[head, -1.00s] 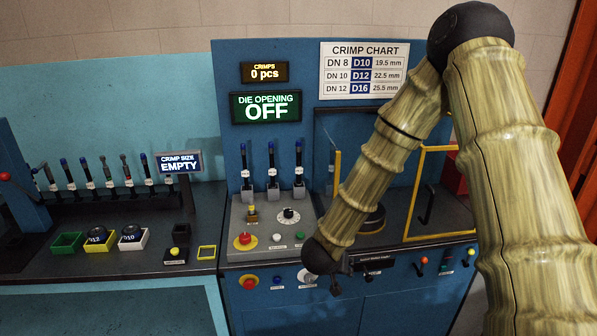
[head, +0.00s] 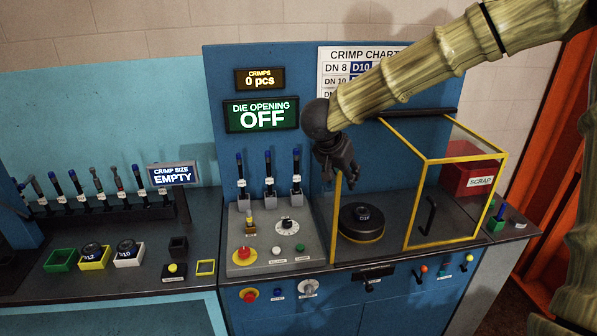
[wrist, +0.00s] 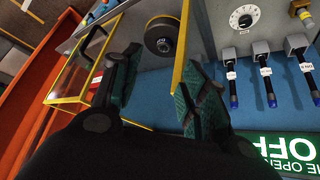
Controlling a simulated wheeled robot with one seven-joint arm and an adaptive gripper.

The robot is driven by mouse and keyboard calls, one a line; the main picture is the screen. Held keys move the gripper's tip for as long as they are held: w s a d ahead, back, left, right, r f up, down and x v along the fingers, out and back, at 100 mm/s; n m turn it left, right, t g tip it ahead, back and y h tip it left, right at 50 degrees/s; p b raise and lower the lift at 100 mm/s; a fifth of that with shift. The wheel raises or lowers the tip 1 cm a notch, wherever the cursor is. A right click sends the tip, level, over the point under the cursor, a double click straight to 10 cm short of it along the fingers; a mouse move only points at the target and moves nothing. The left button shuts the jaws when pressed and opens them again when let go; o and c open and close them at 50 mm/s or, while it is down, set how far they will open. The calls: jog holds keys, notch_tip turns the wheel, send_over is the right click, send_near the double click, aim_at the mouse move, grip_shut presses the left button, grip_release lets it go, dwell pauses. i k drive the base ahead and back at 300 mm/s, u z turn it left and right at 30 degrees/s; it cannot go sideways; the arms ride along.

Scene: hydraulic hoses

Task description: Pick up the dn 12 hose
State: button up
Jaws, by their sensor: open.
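Three dark hoses with blue upper ends stand upright in grey holders on the blue machine: a left one (head: 242,178), a middle one (head: 269,175) and a right one (head: 297,172). Their small white tags are too small to read, so I cannot tell which is DN 12. They also show at the right of the wrist view (wrist: 267,75). My gripper (head: 350,184) is in the air to the right of these hoses, above the machine's worktop. In the wrist view its green-padded fingers (wrist: 160,88) are apart, with nothing held between them.
A yellow-framed guard (head: 428,200) stands right of my gripper, with a round black die (head: 361,222) below. A control box (head: 270,240) sits before the hoses. More hoses stand in a left rack (head: 97,185). A red scrap bin (head: 475,180) is at the right.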

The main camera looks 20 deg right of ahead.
aim_at(296, 154)
jog(key=u, duration=0.05)
jog(key=i, duration=1.25)
